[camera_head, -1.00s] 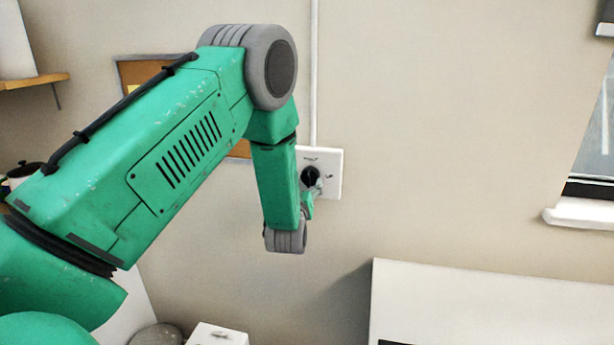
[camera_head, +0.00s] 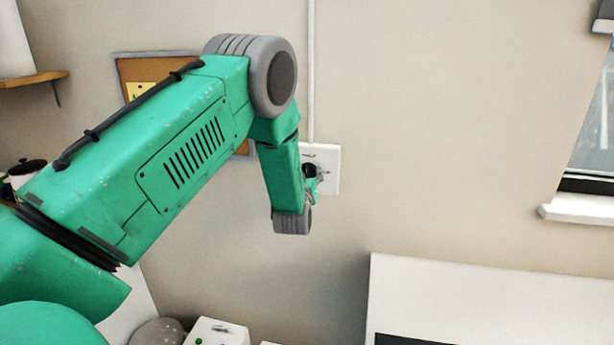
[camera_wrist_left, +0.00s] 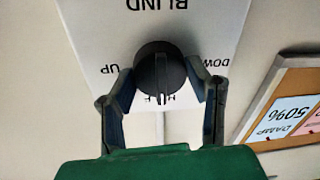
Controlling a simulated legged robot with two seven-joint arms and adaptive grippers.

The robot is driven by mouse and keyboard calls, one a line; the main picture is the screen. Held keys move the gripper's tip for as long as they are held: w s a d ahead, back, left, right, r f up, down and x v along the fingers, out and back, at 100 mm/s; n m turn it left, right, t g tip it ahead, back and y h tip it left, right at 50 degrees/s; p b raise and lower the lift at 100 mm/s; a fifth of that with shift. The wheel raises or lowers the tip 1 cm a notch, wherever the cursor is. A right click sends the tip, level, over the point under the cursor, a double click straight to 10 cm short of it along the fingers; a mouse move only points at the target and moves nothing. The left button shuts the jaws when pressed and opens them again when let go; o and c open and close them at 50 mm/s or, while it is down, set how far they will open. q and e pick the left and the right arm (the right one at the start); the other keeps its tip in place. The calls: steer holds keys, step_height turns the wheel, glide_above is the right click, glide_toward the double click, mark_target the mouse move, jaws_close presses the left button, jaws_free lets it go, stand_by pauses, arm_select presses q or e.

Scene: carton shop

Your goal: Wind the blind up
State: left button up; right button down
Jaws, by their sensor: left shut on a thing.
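A white square plate (camera_head: 330,180) with a dark round knob (camera_head: 310,171) is fixed to the wall. In the left wrist view the plate (camera_wrist_left: 95,28) appears upside down, with BLIND, UP and DOWN printed around the knob (camera_wrist_left: 160,72). My left gripper (camera_wrist_left: 162,80) has one finger on each side of the knob and is shut on it. In the head view my left gripper (camera_head: 313,184) is partly hidden behind its own wrist. A window (camera_head: 595,135) is cut off at the right edge; how far its blind is down cannot be told. My right gripper is not in view.
A cork board (camera_head: 128,70) hangs behind my left arm and also shows in the left wrist view (camera_wrist_left: 262,105). A white sill (camera_head: 575,208) juts out under the window. A white surface (camera_head: 470,295) stands below. The wall right of the plate is clear.

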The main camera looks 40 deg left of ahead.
arm_select(q)
steer(key=shift+d+m, duration=0.1)
steer(key=shift+m, duration=0.2)
steer(key=shift+f+m+b, duration=0.1)
steer(key=shift+m+b, duration=0.55)
steer(key=shift+m, duration=0.35)
steer(key=m+b, duration=0.3)
steer(key=m, duration=0.3)
steer(key=shift+f+t, duration=0.1)
steer(key=shift+t, duration=0.3)
steer(key=m+b, duration=0.2)
steer(key=m, duration=0.3)
steer(key=shift+f, duration=0.1)
steer(key=shift+f+m+t+h+b, duration=0.1)
steer(key=shift+m+t+h+b, duration=0.2)
steer(key=shift+m+b, duration=1.75)
steer(key=shift+m+p, duration=0.5)
steer(key=shift+m, duration=0.25)
steer(key=o, duration=1.2)
steer(key=shift+d, duration=0.1)
steer(key=shift+c, duration=0.2)
steer(key=shift+w, duration=0.1)
